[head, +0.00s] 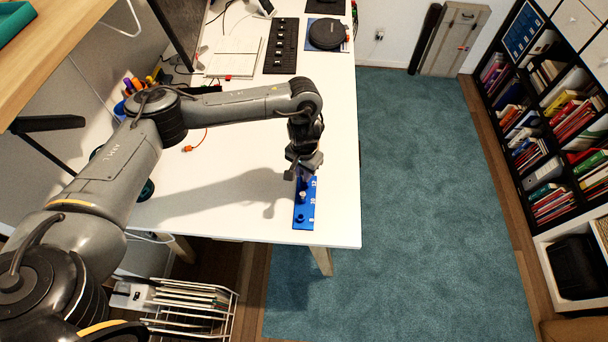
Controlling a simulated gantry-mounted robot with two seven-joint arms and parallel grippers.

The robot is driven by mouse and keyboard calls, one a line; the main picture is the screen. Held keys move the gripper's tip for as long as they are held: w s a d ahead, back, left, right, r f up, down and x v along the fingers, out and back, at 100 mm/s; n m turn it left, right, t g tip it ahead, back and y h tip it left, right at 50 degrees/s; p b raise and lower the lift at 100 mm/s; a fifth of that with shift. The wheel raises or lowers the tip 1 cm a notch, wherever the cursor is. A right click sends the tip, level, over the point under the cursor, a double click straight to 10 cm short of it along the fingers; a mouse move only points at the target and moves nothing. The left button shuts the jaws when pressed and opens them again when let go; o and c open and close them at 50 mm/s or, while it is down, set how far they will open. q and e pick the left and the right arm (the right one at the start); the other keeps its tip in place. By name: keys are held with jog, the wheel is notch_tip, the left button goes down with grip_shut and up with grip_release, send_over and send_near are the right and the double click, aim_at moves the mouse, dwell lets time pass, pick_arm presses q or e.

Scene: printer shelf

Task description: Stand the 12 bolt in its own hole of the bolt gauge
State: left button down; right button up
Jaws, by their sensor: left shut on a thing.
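The blue bolt gauge (310,222) lies near the right front edge of the white table, long side running front to back. White size marks run along its right side, with 12 toward the back. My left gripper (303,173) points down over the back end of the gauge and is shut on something. The held thing is mostly hidden by the fingers, so I cannot tell whether it is the 12 bolt or whether it touches the gauge. A small pale bolt-like piece (302,196) shows at the middle of the gauge. My right gripper is not in view.
An orange-tipped cable (188,149) lies left of the gauge. The table's right edge is close to the gauge.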

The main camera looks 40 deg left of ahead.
pick_arm(q)
jog(key=shift+f, duration=0.55)
jog(key=shift+r, duration=0.1)
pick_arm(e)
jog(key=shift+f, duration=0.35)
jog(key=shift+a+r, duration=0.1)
pick_arm(q)
jog(key=c, duration=1)
grip_release()
jog(key=shift+c, duration=0.2)
